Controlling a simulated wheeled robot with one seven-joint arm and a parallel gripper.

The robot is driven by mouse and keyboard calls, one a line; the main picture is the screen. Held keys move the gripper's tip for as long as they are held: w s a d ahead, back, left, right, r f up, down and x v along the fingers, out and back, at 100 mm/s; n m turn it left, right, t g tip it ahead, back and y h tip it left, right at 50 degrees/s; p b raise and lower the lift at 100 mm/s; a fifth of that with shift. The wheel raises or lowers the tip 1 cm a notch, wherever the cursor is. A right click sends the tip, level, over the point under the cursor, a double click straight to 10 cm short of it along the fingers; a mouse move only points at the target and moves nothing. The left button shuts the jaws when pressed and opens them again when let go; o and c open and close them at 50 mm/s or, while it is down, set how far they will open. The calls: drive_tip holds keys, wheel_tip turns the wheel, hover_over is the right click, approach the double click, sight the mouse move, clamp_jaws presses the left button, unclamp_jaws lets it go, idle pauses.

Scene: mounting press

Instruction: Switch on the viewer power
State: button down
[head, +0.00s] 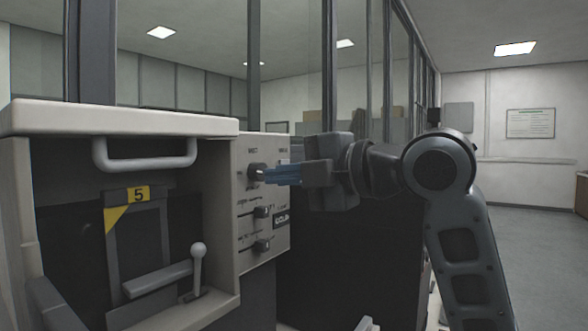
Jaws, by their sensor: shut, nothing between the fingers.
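The control panel (283,240) is the beige right face of the press. It carries a dark round knob (257,171) at the top and two dark switches below it, an upper one (262,212) and a lower one (262,246). The labels are too small to read, so I cannot tell which control is the viewer power. My gripper (268,174) comes in from the right with its blue fingers shut and empty. Its fingertips are at the right side of the knob; I cannot tell whether they touch it. The fingers cover part of the panel's upper right.
Left of the panel is an open press bay (80,215) with a yellow number 5 tag (138,194) and a ball-topped lever (198,262). A grey handle (147,160) juts out above it. Glass partitions stand behind. Open floor (530,240) lies at right.

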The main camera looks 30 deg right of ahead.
sight(236, 180)
drive_tip(key=p+x, duration=0.2)
drive_tip(key=x, duration=0.7)
drive_tip(key=shift+w+a+f, duration=0.1)
drive_tip(key=shift+a, duration=0.05)
drive_tip(key=shift+w+f+b, duration=0.1)
drive_tip(key=shift+w+b, duration=0.05)
drive_tip(key=shift+b, duration=0.2)
